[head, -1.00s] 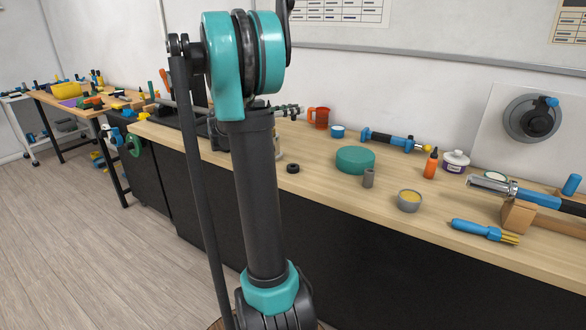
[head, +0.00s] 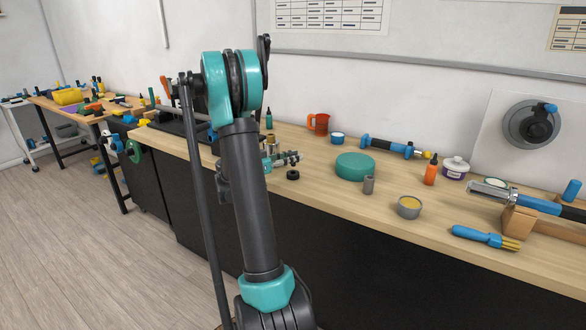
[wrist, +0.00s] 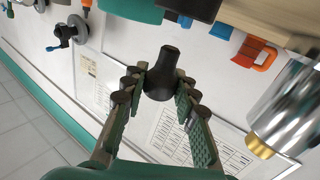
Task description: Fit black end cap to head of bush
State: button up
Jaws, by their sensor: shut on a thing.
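My gripper (wrist: 162,86) is shut on a black tapered piece with a rounded end, which I take for the black end cap (wrist: 161,80). In the head view my gripper (head: 292,158) is low over the bench, left of centre, its fingers pointing right. A grey hollow cylinder, possibly the bush (head: 368,185), stands upright on the bench to the right, apart from my gripper. I cannot tell for certain which thing is the bush.
A black ring (head: 292,175) lies just in front of my gripper. A silver cylinder with a brass end (wrist: 283,112) is close by at right in the wrist view. A green disc (head: 355,165), grey tin (head: 409,207) and orange bottle (head: 431,169) stand farther right.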

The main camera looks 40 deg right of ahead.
jog(key=shift+f, duration=2.2)
jog(key=shift+f, duration=0.2)
jog(key=o, duration=1)
jog(key=shift+o, duration=0.2)
